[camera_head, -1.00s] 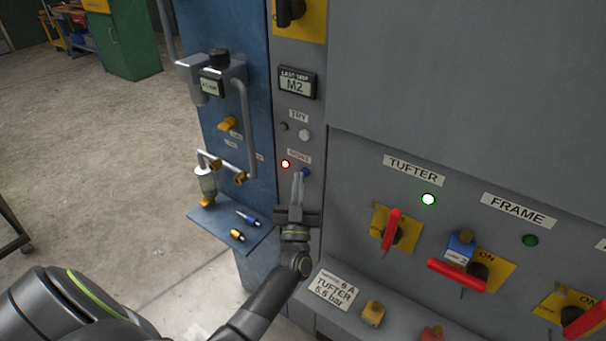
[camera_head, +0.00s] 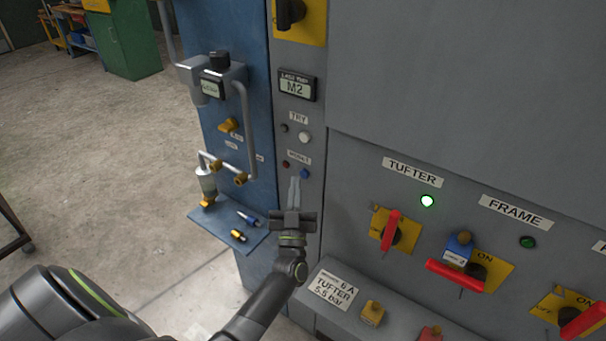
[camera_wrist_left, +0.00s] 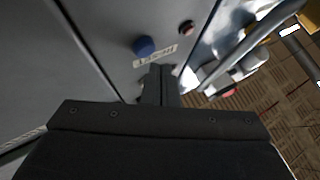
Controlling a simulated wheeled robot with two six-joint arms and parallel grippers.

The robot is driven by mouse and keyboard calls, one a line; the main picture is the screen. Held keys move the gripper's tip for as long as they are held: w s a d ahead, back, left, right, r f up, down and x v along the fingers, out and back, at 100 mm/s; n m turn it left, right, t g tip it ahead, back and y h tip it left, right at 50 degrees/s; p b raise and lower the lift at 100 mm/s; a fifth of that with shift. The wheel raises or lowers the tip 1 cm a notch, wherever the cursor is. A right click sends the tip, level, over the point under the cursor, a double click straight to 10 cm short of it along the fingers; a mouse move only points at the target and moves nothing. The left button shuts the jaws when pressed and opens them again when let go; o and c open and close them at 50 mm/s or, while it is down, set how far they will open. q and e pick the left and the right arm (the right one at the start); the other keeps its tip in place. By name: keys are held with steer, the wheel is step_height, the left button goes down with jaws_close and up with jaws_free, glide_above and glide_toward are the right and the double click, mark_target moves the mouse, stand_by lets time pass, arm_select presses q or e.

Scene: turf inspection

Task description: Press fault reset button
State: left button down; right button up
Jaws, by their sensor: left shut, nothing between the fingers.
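A blue push button (camera_head: 304,173) sits on the grey panel strip (camera_head: 299,223), below a small label (camera_head: 299,157) whose text is hard to read. A small dark red lamp (camera_head: 285,164) beside it is unlit. My left gripper (camera_head: 295,180) is shut and empty, its fingertips just below and left of the blue button and seemingly apart from it. In the left wrist view the blue button (camera_wrist_left: 144,46) shows ahead of the shut fingers (camera_wrist_left: 160,70), with the label between. My right gripper is out of view.
Above are a white TRY button (camera_head: 305,137) and an M2 display (camera_head: 296,86). A blue shelf (camera_head: 211,227) with small parts and pipework is left. Red-handled switches (camera_head: 391,230) and a lit green TUFTER lamp (camera_head: 427,201) are right.

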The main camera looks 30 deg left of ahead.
arm_select(q)
steer(key=s+p, duration=0.2)
steer(key=s, duration=0.3)
steer(key=shift+a, duration=0.2)
stand_by(0.8)
